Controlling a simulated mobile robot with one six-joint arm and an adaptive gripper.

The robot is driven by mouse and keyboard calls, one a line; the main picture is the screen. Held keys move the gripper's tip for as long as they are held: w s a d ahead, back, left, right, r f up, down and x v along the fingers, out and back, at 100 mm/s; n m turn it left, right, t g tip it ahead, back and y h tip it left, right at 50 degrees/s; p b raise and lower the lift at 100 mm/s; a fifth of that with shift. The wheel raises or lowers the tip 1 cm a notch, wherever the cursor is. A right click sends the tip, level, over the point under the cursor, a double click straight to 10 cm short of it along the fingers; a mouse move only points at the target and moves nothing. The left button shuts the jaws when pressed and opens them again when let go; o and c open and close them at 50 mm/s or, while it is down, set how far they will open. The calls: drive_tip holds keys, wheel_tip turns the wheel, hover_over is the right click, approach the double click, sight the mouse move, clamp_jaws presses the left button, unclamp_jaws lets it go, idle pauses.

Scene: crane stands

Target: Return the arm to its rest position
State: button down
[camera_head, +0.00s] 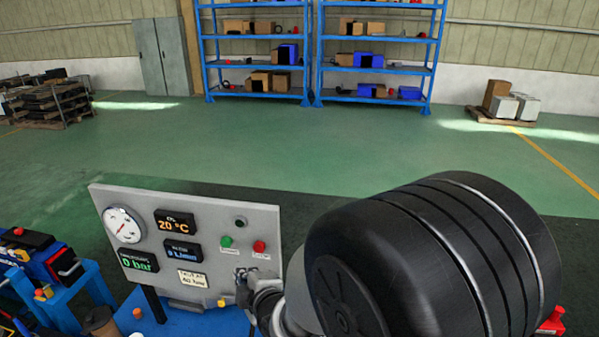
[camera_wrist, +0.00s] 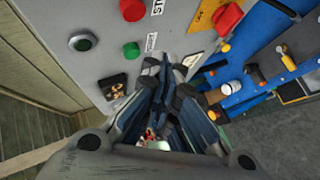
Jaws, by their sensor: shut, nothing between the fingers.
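My gripper (camera_wrist: 168,85) is shut and empty in the wrist view, its fingers pointing at the grey control panel (camera_wrist: 90,25). In the head view my gripper (camera_head: 243,273) is small and partly hidden behind my own black arm, close in front of the lower right of the panel (camera_head: 155,215). I cannot tell whether the fingertips touch the panel. My arm reaches forward from the lower right of the head view and is not folded in.
The panel carries a gauge (camera_head: 123,225), displays, a green button (camera_head: 226,241) and a red button (camera_head: 259,246). It stands on a blue bench (camera_head: 190,322). A blue holder (camera_head: 70,295) with tools is at left. Open green floor (camera_head: 250,150) lies behind, before blue shelves (camera_head: 313,70).

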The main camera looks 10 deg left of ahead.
drive_tip(key=s+d+r+m+g+h+b, duration=0.1)
drive_tip(key=s+d+m+h+b, duration=0.15)
drive_tip(key=d+m, duration=0.45)
drive_tip(key=s+d+r+m+g+h+b, duration=0.1)
drive_tip(key=s+d+m+h+b, duration=0.15)
drive_tip(key=d, duration=0.95)
drive_tip(key=s+d+f+m+g+h+b, duration=0.1)
drive_tip(key=s+d+m, duration=0.4)
drive_tip(key=s, duration=0.5)
drive_tip(key=s+d+f+m+g+h+b, duration=0.1)
drive_tip(key=s+d+m+b, duration=0.4)
drive_tip(key=s, duration=0.5)
drive_tip(key=d+f+m+g, duration=0.1)
drive_tip(key=d, duration=0.1)
drive_tip(key=shift+s+d+g, duration=0.2)
drive_tip(key=shift+d+g, duration=0.1)
drive_tip(key=shift+g, duration=0.1)
drive_tip(key=c, duration=2.3)
unclamp_jaws()
drive_tip(key=shift+m, duration=0.25)
